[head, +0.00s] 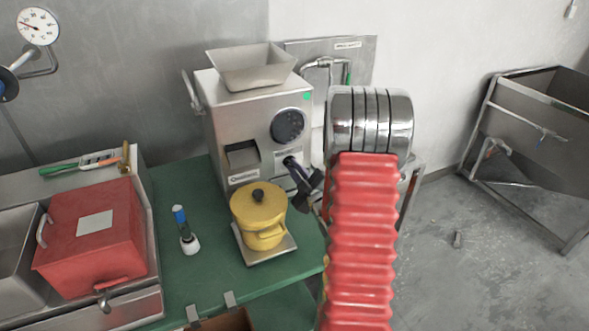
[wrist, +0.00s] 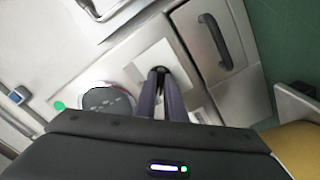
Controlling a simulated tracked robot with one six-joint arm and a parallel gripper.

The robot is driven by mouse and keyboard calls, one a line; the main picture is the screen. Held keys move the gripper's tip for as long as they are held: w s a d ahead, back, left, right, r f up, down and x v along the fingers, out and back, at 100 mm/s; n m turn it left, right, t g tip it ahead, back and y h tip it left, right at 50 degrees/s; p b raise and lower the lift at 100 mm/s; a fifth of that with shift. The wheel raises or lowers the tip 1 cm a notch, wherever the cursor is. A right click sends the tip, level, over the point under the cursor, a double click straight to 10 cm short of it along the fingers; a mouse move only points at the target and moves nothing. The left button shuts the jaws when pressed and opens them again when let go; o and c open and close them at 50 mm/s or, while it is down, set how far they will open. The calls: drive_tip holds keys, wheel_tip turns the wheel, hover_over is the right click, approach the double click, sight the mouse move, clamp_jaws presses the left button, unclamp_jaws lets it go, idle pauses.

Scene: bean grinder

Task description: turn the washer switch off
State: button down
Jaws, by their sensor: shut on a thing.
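The grinder (head: 228,115) is a steel box with a hopper on top, standing on the green table. Its front has a round dark dial (head: 288,125) and a green light (head: 306,96). A small white plate (wrist: 146,58) shows on its front in the wrist view, beside the dial (wrist: 108,100). My gripper (head: 291,163) reaches the grinder's lower right front. In the wrist view my gripper's two dark fingers (wrist: 160,72) are close together at this plate, shut on the washer switch. The fingers hide most of the switch.
A yellow lidded pot (head: 258,210) stands on a square plate just below the grinder's front. A small blue-topped bottle (head: 184,230) and a red box (head: 90,240) are to the left. A metal sink (head: 540,115) stands far right, with open floor before it.

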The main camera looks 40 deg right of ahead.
drive_tip(key=shift+f+m, duration=0.1)
drive_tip(key=shift+m, duration=0.2)
drive_tip(key=m, duration=0.4)
drive_tip(key=shift+a, duration=0.1)
drive_tip(key=m, duration=0.5)
drive_tip(key=shift+f, duration=0.1)
idle(0.3)
drive_tip(key=c, duration=1.8)
unclamp_jaws()
drive_tip(key=shift+c, duration=0.2)
drive_tip(key=v, duration=1.4)
